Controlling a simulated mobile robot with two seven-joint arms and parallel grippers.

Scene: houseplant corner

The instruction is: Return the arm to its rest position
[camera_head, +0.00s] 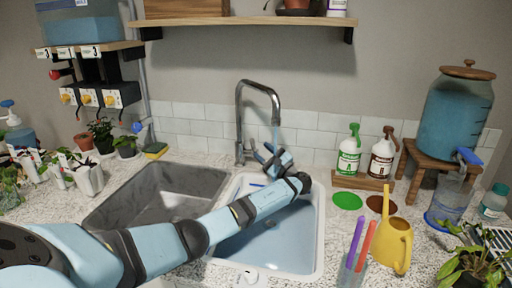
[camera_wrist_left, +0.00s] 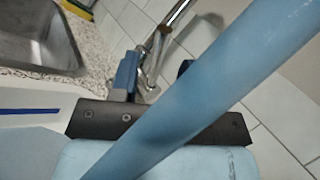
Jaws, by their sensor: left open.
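My left arm reaches in from the lower left across the grey sink and over the white basin. Its left gripper (camera_head: 275,160) is open at the back of the white basin, just right of the faucet's base. I see nothing held between its fingers. In the left wrist view the fingers (camera_wrist_left: 157,78) stand apart, with the tap and tiles behind them. A wide blue band crosses that view and hides part of the gripper; I cannot tell what it is. My right gripper is not in view.
The faucet (camera_head: 241,115) arches close to the gripper above the white basin (camera_head: 318,235). The grey sink (camera_head: 115,205) lies to the left. Green (camera_head: 348,160) and brown (camera_head: 382,158) spray bottles, a yellow watering can (camera_head: 395,245) and a blue dispenser (camera_head: 450,120) stand right. A shelf (camera_head: 240,21) hangs above.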

